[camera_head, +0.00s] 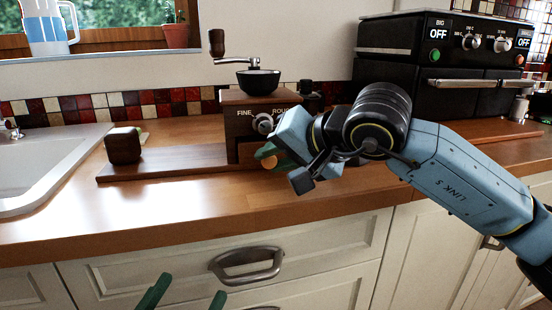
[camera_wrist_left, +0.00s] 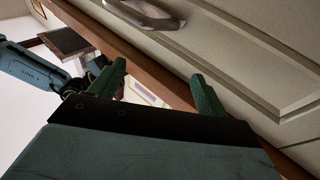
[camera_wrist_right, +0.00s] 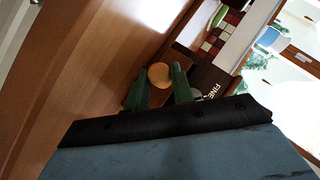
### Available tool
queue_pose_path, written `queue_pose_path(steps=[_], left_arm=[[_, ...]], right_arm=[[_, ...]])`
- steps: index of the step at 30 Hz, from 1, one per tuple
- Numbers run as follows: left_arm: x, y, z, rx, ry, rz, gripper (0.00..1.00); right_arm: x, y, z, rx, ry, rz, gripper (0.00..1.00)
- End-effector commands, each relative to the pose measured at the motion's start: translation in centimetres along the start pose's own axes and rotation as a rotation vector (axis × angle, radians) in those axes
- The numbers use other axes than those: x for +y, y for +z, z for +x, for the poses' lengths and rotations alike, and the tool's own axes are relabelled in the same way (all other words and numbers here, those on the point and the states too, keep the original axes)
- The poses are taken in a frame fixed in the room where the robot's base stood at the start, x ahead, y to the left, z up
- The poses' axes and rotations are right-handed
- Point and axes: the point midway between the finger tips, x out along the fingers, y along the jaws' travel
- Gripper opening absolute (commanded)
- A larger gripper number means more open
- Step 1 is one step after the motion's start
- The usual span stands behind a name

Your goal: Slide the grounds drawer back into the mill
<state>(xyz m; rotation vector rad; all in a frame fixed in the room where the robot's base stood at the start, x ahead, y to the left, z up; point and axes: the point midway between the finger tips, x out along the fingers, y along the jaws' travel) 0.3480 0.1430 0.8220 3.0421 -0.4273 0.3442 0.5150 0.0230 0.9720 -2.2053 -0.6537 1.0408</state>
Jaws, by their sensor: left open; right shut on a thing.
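The dark wooden mill (camera_head: 241,122) stands on a wooden board against the back wall, with a black bowl (camera_head: 258,82), a crank and a dial marked FINE and ROUGH. My right gripper (camera_head: 267,158) is at its lower front, shut on a pale round wooden knob (camera_head: 270,163). The knob also shows between the fingers in the right wrist view (camera_wrist_right: 159,75). The drawer body is hidden behind my right gripper, so I cannot tell how far out it is. My left gripper (camera_head: 181,300) is open and empty, low in front of the cabinets; its spread fingers show in the left wrist view (camera_wrist_left: 160,85).
A dark wooden block (camera_head: 123,146) stands on the left end of the board (camera_head: 165,166). A white sink (camera_head: 45,165) lies at the left and a black oven (camera_head: 440,65) at the right. The counter front (camera_head: 150,215) is clear. A cabinet handle (camera_head: 246,265) sticks out near my left gripper.

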Motion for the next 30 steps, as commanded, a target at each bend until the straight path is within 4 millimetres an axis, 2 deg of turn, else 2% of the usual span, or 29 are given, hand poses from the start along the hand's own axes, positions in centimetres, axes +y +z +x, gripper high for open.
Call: queue_pose_path(steps=[30], left_arm=[[0.0,-0.3,0.1,0.0,0.0,0.0,0.76]], right_arm=[[-0.1,-1.4,1.4,0.0,-0.001,0.0,0.0]])
